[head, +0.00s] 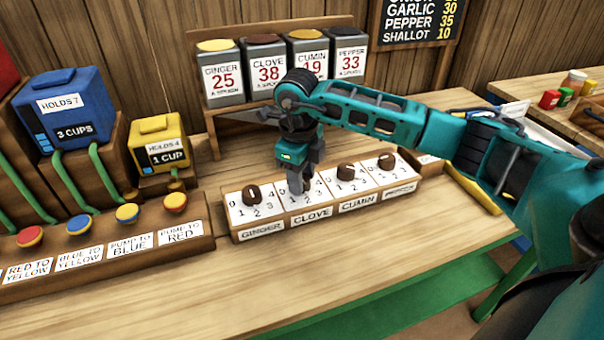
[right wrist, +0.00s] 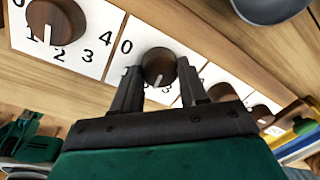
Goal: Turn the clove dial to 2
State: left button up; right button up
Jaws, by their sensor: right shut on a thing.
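The clove dial (right wrist: 158,66) is a round brown knob with a white mark on a white numbered plate, second from the left in the dial row. In the right wrist view it sits between the two fingers of my right gripper (right wrist: 158,85), which is shut on it. Its white mark points down toward the gripper; the number there is partly hidden, so I cannot tell the exact setting. In the head view my right gripper (head: 296,183) points down over the CLOVE label (head: 312,216) and hides the knob. My left gripper is not in view.
The ginger dial (head: 252,194) is close on the left, the cumin dial (head: 346,172) close on the right, the pepper dial (head: 386,161) beyond. Spice tins (head: 267,67) stand on a rack behind. Colored pump buttons (head: 127,213) are at the left. The counter front (head: 300,280) is clear.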

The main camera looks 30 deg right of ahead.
jog(key=shift+m, duration=0.5)
jog(key=o, duration=1.1)
jog(key=shift+c, duration=0.2)
notch_tip(320, 180, up, 13)
jog(key=a, duration=0.1)
jog(key=shift+s, duration=0.15)
jog(key=shift+f, duration=0.1)
